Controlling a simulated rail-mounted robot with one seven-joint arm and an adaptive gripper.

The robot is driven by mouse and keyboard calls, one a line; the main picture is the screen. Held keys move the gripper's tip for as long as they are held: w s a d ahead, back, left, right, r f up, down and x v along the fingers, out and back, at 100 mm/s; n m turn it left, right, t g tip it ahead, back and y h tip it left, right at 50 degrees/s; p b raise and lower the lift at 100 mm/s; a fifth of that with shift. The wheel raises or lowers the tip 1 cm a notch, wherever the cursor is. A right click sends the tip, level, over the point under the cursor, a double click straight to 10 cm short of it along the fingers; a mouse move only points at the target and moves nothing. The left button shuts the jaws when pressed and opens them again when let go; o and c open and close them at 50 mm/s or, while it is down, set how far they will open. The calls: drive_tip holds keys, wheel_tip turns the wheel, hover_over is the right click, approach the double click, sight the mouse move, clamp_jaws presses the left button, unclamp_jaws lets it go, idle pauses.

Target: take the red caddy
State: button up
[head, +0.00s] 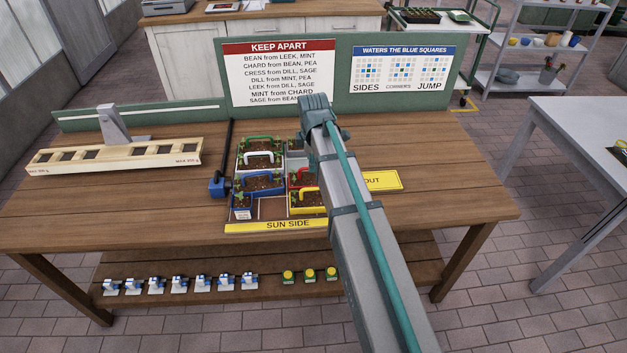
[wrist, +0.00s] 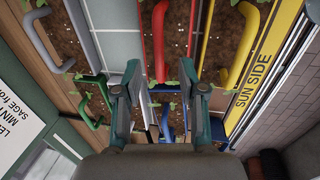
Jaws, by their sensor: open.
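The red caddy (head: 292,181) sits in the planter tray on the table, partly hidden behind my arm in the head view. It has a red handle and dark soil with green sprouts. In the wrist view its red handle (wrist: 158,42) runs upright in the picture, in line with the gap between the fingers. My gripper (wrist: 160,95) is open and empty over the tray, with one finger to each side of that line. I cannot tell how high it is above the handle. The head view hides the fingers behind my arm.
A yellow caddy (head: 308,203) stands close beside the red one. Blue (head: 262,181), white (head: 262,160) and green-handled (head: 258,138) caddies fill the tray's left column. A long wooden rack (head: 115,155) stands at the left.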

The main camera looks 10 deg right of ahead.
sight(313, 175)
drive_tip(key=shift+w+f+p, duration=0.2)
drive_tip(key=shift+f+p, duration=0.05)
drive_tip(key=shift+f, duration=0.55)
drive_tip(key=shift+w+f+p, duration=0.15)
drive_tip(key=shift+f+p, duration=0.1)
drive_tip(key=shift+f, duration=0.5)
drive_tip(key=shift+w+f+p, duration=0.2)
drive_tip(key=shift+f+p, duration=0.05)
drive_tip(key=shift+f, duration=0.55)
clamp_jaws()
